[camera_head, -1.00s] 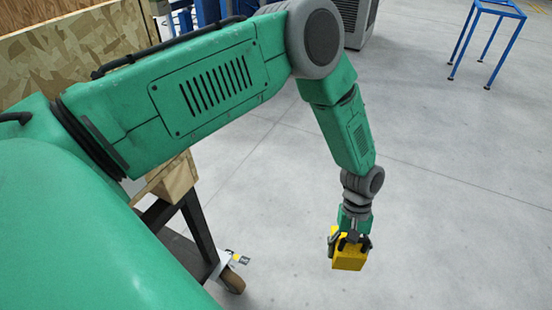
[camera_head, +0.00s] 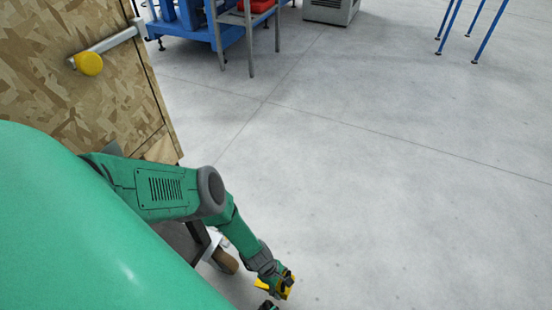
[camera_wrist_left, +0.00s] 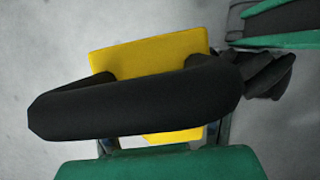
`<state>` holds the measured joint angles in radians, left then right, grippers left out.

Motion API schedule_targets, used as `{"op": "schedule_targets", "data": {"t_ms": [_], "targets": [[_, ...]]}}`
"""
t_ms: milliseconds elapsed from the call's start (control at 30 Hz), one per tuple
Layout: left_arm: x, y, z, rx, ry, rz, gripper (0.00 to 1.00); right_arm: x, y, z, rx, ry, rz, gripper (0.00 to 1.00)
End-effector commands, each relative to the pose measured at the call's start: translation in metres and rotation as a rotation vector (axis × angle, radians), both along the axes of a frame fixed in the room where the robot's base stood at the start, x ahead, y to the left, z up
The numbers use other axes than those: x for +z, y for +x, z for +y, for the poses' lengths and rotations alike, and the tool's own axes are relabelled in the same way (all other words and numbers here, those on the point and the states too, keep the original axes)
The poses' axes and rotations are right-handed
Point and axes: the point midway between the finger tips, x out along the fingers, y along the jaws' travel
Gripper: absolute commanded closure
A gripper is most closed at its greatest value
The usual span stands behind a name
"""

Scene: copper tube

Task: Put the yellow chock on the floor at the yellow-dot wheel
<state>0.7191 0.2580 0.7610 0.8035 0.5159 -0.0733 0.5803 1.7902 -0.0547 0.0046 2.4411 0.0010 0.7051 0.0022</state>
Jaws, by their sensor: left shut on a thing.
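My left gripper (camera_head: 283,280) is low near the bottom middle of the head view, just right of the cart's wheel. It is shut on the yellow chock (camera_head: 288,292), partly hidden by the fingers. In the left wrist view the chock (camera_wrist_left: 150,55) shows as a yellow block behind a black finger, with pale floor around it. I cannot tell whether it touches the floor. The brown caster wheel (camera_head: 226,261) stands under the cart, partly behind my arm. No yellow dot can be made out on it. My right gripper cannot be identified.
A wooden crate (camera_head: 80,110) with a yellow-capped handle (camera_head: 89,64) stands at left. Blue frames (camera_head: 195,30) stand at the back, and blue stand legs (camera_head: 484,30) at top right. The floor (camera_head: 390,200) right of my gripper is clear.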

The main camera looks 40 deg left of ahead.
Motion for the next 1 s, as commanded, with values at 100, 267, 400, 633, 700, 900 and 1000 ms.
{"op": "schedule_targets", "data": {"t_ms": [100,267,400,633,700,900,1000], "targets": [[-0.029,-0.001,-0.002,-0.002,-0.002,0.000,0.90,-0.022,0.000,0.000,0.000,0.000,0.001,0.14],[-0.051,-0.001,-0.002,-0.003,-0.003,0.000,0.90,-0.039,-0.001,0.000,0.000,0.000,0.001,0.14],[-0.057,0.000,-0.001,-0.002,-0.002,0.000,0.90,-0.043,-0.001,0.000,0.000,0.000,0.001,0.14],[-0.081,-0.001,-0.003,-0.004,-0.003,0.000,0.90,-0.061,0.000,0.000,0.000,0.000,0.000,0.14],[-0.090,-0.001,-0.002,-0.004,-0.003,0.000,0.90,-0.069,0.000,0.000,0.000,0.000,0.001,0.14],[-0.094,-0.001,-0.002,-0.004,-0.003,0.002,0.90,-0.071,-0.001,0.000,0.000,0.000,0.001,0.14],[-0.093,-0.002,-0.002,-0.005,-0.004,0.003,0.90,-0.071,0.000,0.000,0.000,0.000,0.000,0.14]]}}
